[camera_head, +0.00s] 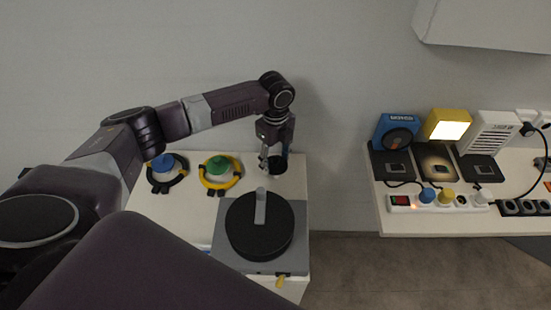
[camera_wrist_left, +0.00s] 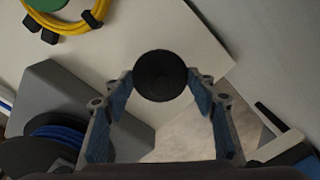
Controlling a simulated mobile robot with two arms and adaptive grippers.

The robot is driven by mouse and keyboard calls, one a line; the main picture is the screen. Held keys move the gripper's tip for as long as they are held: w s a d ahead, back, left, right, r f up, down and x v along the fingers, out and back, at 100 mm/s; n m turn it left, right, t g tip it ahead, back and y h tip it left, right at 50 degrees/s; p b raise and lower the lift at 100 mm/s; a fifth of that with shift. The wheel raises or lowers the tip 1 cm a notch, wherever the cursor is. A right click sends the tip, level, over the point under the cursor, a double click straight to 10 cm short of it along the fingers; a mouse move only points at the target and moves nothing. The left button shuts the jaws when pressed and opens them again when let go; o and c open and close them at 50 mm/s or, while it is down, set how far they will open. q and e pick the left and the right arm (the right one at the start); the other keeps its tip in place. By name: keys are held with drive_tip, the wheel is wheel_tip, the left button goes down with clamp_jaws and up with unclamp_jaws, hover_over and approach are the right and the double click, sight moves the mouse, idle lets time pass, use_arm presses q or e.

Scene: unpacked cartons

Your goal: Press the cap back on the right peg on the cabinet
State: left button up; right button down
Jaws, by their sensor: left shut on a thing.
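My left gripper (camera_head: 272,158) points down over the back right part of the white cabinet (camera_head: 294,190). It is shut on a round black cap (camera_wrist_left: 160,75), which sits between its fingertips in the left wrist view. In the head view the cap (camera_head: 279,166) shows low beside the fingers. Any peg under the cap is hidden, so I cannot tell whether the cap touches one. To the left stand a green cap (camera_head: 218,166) with a yellow cable coil around it and a blue cap (camera_head: 163,163) with a dark coil. My right gripper is not in view.
A grey unit (camera_head: 229,258) with a black reel (camera_head: 259,232) and an upright grey handle stands in front of the gripper. A separate table (camera_head: 401,219) at right carries chargers and a power strip (camera_head: 404,201). A floor gap lies between.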

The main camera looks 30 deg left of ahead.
use_arm(q)
drive_tip(key=shift+f, duration=0.55)
drive_tip(key=o, duration=1)
drive_tip(key=shift+o, duration=0.8)
drive_tip(key=o, duration=0.6)
drive_tip(key=shift+o, duration=0.2)
drive_tip(key=shift+r, duration=0.1)
drive_tip(key=shift+r+p, duration=3.5)
drive_tip(key=shift+p, duration=0.15)
